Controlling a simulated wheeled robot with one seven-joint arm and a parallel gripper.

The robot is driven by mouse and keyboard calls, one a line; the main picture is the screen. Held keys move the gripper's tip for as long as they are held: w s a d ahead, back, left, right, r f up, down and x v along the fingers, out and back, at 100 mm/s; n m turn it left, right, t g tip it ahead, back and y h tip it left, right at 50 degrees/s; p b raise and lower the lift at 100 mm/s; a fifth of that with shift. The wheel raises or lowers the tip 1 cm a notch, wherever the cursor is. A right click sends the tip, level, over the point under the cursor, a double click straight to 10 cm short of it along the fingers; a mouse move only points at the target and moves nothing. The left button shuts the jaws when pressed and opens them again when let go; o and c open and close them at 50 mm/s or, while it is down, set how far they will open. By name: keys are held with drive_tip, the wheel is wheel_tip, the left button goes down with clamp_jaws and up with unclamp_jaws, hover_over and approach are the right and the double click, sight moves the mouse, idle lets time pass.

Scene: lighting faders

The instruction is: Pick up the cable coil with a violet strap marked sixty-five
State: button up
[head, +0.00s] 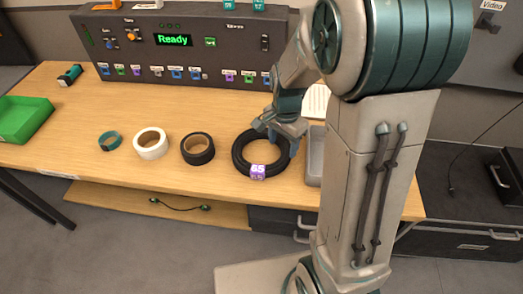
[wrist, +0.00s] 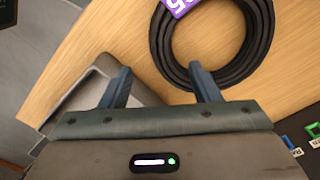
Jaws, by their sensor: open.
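The black cable coil (head: 240,165) lies flat on the wooden table, with a violet strap (head: 258,171) marked 65 on its front side. The coil (wrist: 262,55) also shows at the top of the wrist view, with its violet strap (wrist: 178,8) partly cut off by the frame edge. My gripper (head: 283,135) is over the coil's right back part in the head view. In the wrist view my gripper (wrist: 160,80) is open, with nothing between its fingers. Its right finger overlaps the coil's near rim; I cannot tell whether it touches.
A grey tray (head: 314,165) stands close to the coil's right. A black tape roll (head: 186,149), a white tape roll (head: 139,144) and a teal ring (head: 104,141) lie to the left. A green bin (head: 20,128) is far left. The dark console (head: 110,52) stands behind.

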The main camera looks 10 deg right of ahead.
sight(280, 162)
wheel_tip(280, 162, down, 8)
drive_tip(key=shift+s+a+f, duration=0.1)
drive_tip(key=shift+f, duration=0.15)
idle(0.4)
clamp_jaws()
